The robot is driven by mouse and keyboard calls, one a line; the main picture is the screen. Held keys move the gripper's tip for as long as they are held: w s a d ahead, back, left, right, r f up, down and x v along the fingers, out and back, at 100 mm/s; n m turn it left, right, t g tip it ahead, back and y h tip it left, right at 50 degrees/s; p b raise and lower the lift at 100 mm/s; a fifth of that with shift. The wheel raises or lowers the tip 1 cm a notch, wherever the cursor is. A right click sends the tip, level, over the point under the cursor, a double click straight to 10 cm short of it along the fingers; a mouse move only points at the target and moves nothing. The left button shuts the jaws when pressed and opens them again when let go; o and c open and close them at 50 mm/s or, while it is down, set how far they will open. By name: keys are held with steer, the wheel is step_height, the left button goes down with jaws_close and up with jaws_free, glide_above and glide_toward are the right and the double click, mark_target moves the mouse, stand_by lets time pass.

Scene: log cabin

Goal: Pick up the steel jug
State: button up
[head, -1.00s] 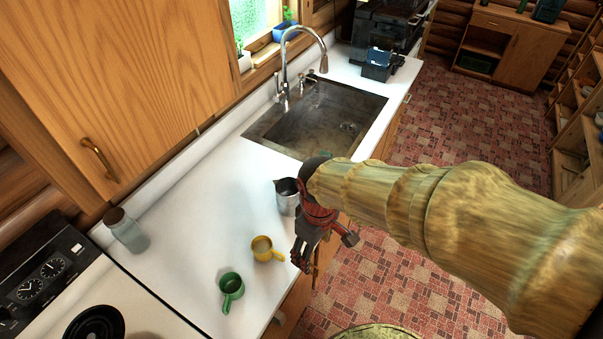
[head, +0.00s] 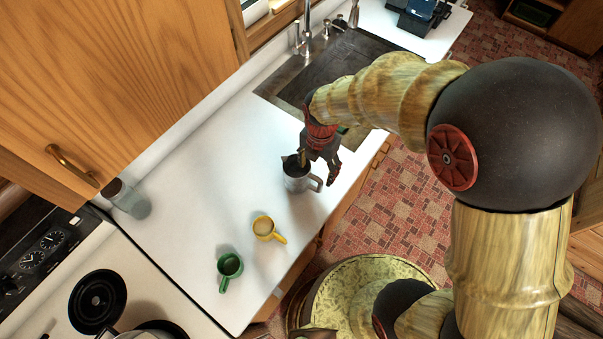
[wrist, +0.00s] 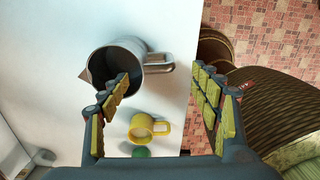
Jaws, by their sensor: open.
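The steel jug (head: 298,176) stands upright on the white counter, near its front edge, with its handle to the right. In the wrist view the jug (wrist: 112,68) lies just beyond the left finger, its dark opening facing up and its handle (wrist: 158,63) reaching between the two fingers' lines. My gripper (head: 318,158) is open and empty, above and close to the jug's back right side. In the wrist view my gripper (wrist: 160,105) shows both fingers spread wide. I cannot tell if a finger touches the jug.
A yellow mug (head: 264,228) and a green mug (head: 230,266) stand nearer the stove (head: 100,290). A glass jar (head: 128,198) is by the wall. The sink (head: 335,75) lies behind my gripper. The counter left of the jug is clear.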

mark_target(316, 177)
steer(key=shift+a+f, duration=0.1)
steer(key=shift+f, duration=3.8)
steer(key=c, duration=0.3)
jaws_close()
